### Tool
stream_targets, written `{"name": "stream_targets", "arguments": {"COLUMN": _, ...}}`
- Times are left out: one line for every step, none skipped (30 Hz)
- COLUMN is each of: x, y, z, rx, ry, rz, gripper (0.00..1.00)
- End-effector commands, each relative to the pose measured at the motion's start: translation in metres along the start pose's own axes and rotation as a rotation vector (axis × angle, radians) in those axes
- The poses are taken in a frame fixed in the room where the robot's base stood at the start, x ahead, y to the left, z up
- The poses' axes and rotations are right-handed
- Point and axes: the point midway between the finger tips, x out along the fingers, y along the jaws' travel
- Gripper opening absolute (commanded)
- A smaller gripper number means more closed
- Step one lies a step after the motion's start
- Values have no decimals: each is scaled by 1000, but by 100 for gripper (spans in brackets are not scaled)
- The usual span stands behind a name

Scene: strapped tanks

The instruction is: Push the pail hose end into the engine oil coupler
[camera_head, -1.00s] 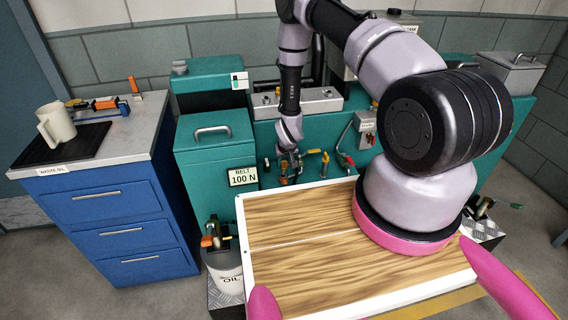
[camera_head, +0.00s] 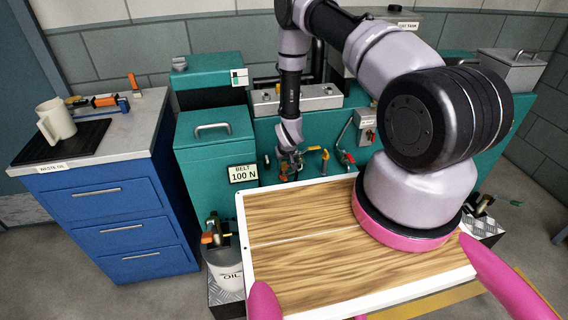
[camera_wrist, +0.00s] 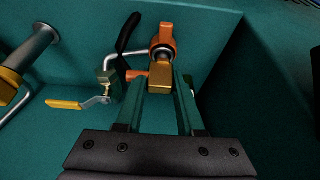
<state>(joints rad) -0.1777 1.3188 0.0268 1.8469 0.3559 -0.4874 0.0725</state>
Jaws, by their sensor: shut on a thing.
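My gripper (camera_head: 288,168) is at the teal tank wall, low in front of the pipe fittings. In the wrist view its two fingers (camera_wrist: 165,88) are closed about a brass block (camera_wrist: 160,76) below an orange fitting (camera_wrist: 164,42). I cannot tell whether this brass piece is the pail hose end or where it meets the engine oil coupler. A bent grey pipe runs to the orange fitting from the left.
In the wrist view a yellow-handled valve (camera_wrist: 82,103) is left of the fingers, a black curved piece (camera_wrist: 125,34) above it. A grey cylinder (camera_wrist: 36,44) with a brass end is at upper left. A blue cabinet (camera_head: 123,215) stands left; the tank wall right of the fingers is bare.

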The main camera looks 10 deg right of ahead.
Motion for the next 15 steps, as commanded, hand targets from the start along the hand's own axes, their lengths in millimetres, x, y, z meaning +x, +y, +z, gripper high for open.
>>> {"name": "stream_targets", "arguments": {"x": 1, "y": 0, "z": 0, "rx": 0, "ry": 0, "rz": 0, "gripper": 0}}
{"name": "stream_targets", "arguments": {"x": 2, "y": 0, "z": 1, "rx": 0, "ry": 0, "rz": 0, "gripper": 0}}
{"name": "stream_targets", "arguments": {"x": 3, "y": 0, "z": 1, "rx": 0, "ry": 0, "rz": 0, "gripper": 0}}
{"name": "stream_targets", "arguments": {"x": 4, "y": 0, "z": 1, "rx": 0, "ry": 0, "rz": 0, "gripper": 0}}
{"name": "stream_targets", "arguments": {"x": 4, "y": 0, "z": 1, "rx": 0, "ry": 1, "rz": 0, "gripper": 0}}
{"name": "stream_targets", "arguments": {"x": 5, "y": 0, "z": 2, "rx": 0, "ry": 1, "rz": 0, "gripper": 0}}
{"name": "stream_targets", "arguments": {"x": 6, "y": 0, "z": 2, "rx": 0, "ry": 1, "rz": 0, "gripper": 0}}
{"name": "stream_targets", "arguments": {"x": 6, "y": 0, "z": 2, "rx": 0, "ry": 1, "rz": 0, "gripper": 0}}
{"name": "stream_targets", "arguments": {"x": 7, "y": 0, "z": 2, "rx": 0, "ry": 1, "rz": 0, "gripper": 0}}
{"name": "stream_targets", "arguments": {"x": 8, "y": 0, "z": 3, "rx": 0, "ry": 1, "rz": 0, "gripper": 0}}
{"name": "stream_targets", "arguments": {"x": 9, "y": 0, "z": 3, "rx": -1, "ry": 1, "rz": 0, "gripper": 0}}
{"name": "stream_targets", "arguments": {"x": 8, "y": 0, "z": 3, "rx": 0, "ry": 2, "rz": 0, "gripper": 53}}
{"name": "stream_targets", "arguments": {"x": 8, "y": 0, "z": 3, "rx": 0, "ry": 2, "rz": 0, "gripper": 64}}
{"name": "stream_targets", "arguments": {"x": 8, "y": 0, "z": 3, "rx": 0, "ry": 2, "rz": 0, "gripper": 72}}
{"name": "stream_targets", "arguments": {"x": 8, "y": 0, "z": 3, "rx": 0, "ry": 1, "rz": 0, "gripper": 72}}
